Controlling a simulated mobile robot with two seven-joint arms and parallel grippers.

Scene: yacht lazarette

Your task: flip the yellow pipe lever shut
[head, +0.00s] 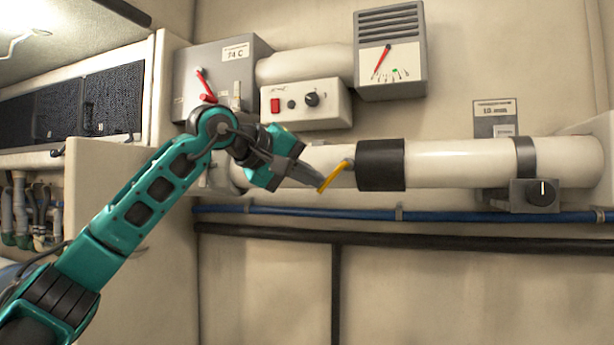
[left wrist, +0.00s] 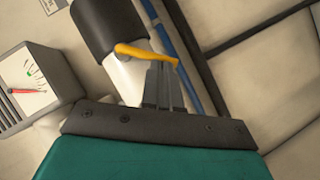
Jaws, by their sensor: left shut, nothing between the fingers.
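The yellow pipe lever (head: 333,178) sits on the white pipe (head: 450,163), just left of the black sleeve (head: 381,165). It slants down and to the left from its pivot. My left gripper (head: 318,184) is shut and empty, with its fingertips at the lever's lower end. In the left wrist view the yellow lever (left wrist: 147,53) crosses just beyond the tips of the closed fingers (left wrist: 163,82). I cannot tell whether they touch. My right gripper is in neither view.
A blue hose (head: 440,215) and a black pipe (head: 440,240) run below the white pipe. Above are a switch box (head: 306,104), a gauge box (head: 390,50) and a grey box with a red lever (head: 203,84). A dark knob (head: 540,193) sits at the right.

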